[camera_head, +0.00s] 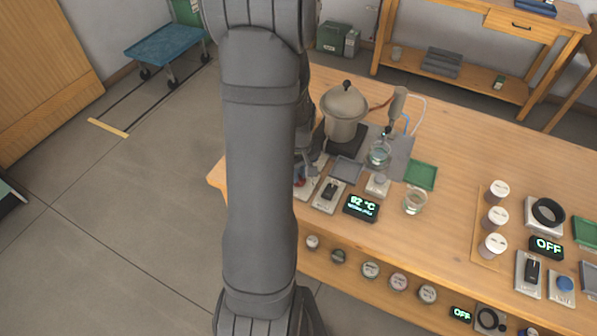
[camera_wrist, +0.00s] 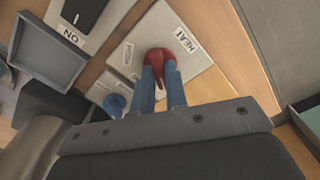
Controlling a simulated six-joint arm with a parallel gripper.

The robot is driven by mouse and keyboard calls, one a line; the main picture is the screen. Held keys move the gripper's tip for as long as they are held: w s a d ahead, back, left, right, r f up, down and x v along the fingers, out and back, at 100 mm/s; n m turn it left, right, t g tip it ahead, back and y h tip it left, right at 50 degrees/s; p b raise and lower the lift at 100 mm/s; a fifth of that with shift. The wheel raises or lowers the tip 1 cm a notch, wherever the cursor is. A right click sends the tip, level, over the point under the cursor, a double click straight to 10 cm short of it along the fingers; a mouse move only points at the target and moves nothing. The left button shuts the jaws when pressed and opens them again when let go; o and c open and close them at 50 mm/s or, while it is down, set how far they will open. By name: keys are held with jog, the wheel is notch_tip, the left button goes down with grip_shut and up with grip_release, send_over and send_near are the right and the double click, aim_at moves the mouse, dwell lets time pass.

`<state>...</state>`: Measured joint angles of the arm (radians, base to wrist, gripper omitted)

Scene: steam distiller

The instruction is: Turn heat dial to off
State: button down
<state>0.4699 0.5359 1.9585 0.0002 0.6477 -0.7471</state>
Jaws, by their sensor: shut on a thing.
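The heat dial (camera_wrist: 172,58) is a red knob on a light plate (camera_wrist: 190,72) with a "HEAT" label, seen in the wrist view. My gripper (camera_wrist: 163,74) is shut on the red dial, with its blue fingertips on either side of it. In the head view, only a bit of red (camera_head: 300,174) shows beside my arm, which hides most of the plate. The display (camera_head: 361,207) reads about 82 °C in green. The metal pot (camera_head: 345,112) of the distiller stands behind the dial.
A switch plate (camera_head: 330,194) and a grey tray (camera_head: 346,170) are close to the dial. A glass beaker (camera_head: 378,154), another beaker (camera_head: 415,201) and a green tray (camera_head: 421,175) stand to the right. The table's left edge is close to my arm.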

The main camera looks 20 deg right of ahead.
jog(key=c, duration=1.4)
grip_release()
jog(key=shift+c, duration=0.2)
jog(key=shift+r, duration=0.15)
notch_tip(320, 180, up, 17)
notch_tip(320, 180, down, 17)
jog(key=shift+f, duration=0.15)
